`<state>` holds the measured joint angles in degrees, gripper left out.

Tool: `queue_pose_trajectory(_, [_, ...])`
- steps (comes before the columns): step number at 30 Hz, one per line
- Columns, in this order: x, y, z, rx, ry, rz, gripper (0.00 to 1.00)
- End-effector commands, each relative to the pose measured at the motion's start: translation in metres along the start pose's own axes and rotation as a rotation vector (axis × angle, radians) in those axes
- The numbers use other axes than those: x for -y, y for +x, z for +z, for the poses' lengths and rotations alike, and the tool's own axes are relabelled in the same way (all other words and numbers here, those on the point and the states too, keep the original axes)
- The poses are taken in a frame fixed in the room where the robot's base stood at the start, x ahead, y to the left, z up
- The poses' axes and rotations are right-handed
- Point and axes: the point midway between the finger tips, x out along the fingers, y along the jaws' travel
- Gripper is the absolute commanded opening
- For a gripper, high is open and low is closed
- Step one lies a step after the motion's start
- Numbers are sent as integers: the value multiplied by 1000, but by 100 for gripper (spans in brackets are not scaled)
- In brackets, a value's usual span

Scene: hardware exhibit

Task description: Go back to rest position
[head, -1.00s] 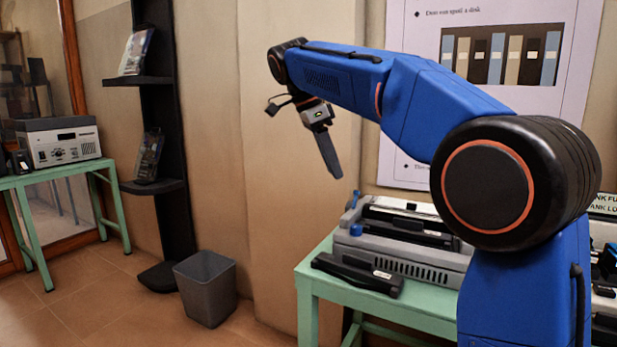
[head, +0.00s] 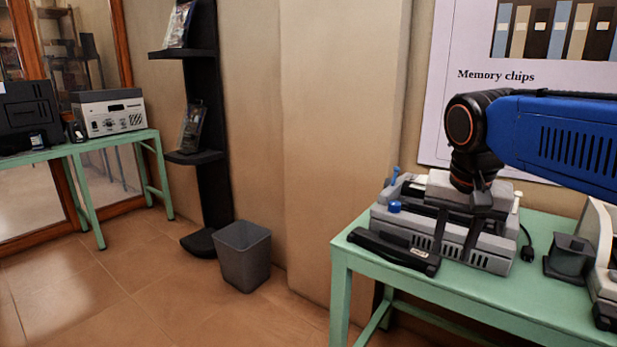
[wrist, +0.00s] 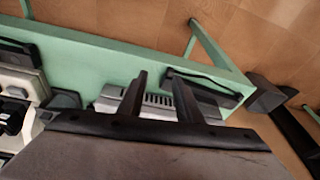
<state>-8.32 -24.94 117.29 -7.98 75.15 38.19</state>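My gripper (head: 452,256) hangs at the end of my blue arm, pointing down, in the head view. Its two dark fingers stand apart with nothing between them. They show in front of a grey machine (head: 492,262) on the green table; whether they touch it I cannot tell. In the wrist view the open fingers (wrist: 159,77) reach toward the same machine (wrist: 155,104) and the table edge. Part of the machine is hidden behind the gripper.
The green table (head: 341,287) also bears a black bar-shaped device (head: 395,252) at its front left and a dark block (head: 568,257) at right. A grey bin (head: 244,262) and black shelf stand (head: 211,130) are left. Tiled floor is clear at front left.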

Motion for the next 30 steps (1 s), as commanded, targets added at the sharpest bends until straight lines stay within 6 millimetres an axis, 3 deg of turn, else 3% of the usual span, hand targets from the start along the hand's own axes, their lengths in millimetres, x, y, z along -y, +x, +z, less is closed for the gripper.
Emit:
queue_pose_trajectory(6, [-37,45,56,-42,-191,-69,32])
queue_pose_trajectory(15, [-70,107,120,-120,-414,-130,32])
queue_pose_trajectory(21, [-77,124,137,-147,-476,-141,32])
queue_pose_trajectory(30, [-77,126,138,-149,-482,-142,32])
